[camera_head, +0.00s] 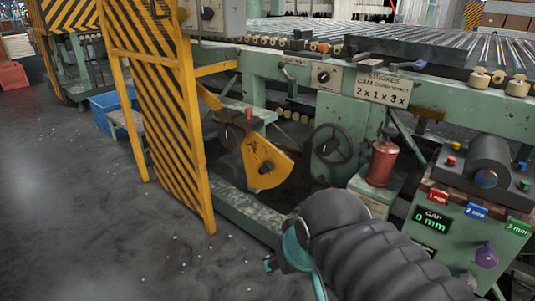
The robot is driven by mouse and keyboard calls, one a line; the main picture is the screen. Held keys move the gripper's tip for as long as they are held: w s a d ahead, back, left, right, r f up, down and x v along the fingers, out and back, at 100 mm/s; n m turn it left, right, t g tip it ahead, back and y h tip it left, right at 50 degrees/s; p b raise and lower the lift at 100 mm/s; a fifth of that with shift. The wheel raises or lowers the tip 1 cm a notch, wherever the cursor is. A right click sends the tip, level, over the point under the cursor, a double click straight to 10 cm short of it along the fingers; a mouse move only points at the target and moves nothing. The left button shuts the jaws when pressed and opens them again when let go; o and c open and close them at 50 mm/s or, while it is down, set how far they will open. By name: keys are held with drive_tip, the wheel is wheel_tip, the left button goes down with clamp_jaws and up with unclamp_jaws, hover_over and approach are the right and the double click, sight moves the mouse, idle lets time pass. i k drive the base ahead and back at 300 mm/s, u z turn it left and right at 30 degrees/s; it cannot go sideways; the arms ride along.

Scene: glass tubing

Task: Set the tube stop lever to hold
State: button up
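No lever in view carries a readable "tube stop" or "hold" mark, so I cannot tell which one it is. A yellow quarter-round plate (268,162) with a dark knob sits on the green machine, left of a dark handwheel (333,146). A short red-topped piece (249,114) stands above the plate. A blue-grey handle (392,65) lies above the stroke sign (382,89). My dark ribbed arm fills the lower middle.
A yellow-black striped guard (157,100) stands left of the controls. A red canister (382,163) and a gap panel (436,219) reading 0 mm are at right. A blue bin (112,105) is behind the guard. The left floor is open.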

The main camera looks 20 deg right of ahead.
sight(292, 80)
drive_tip(key=u, duration=0.45)
drive_tip(key=i, duration=1)
drive_tip(key=z, duration=0.65)
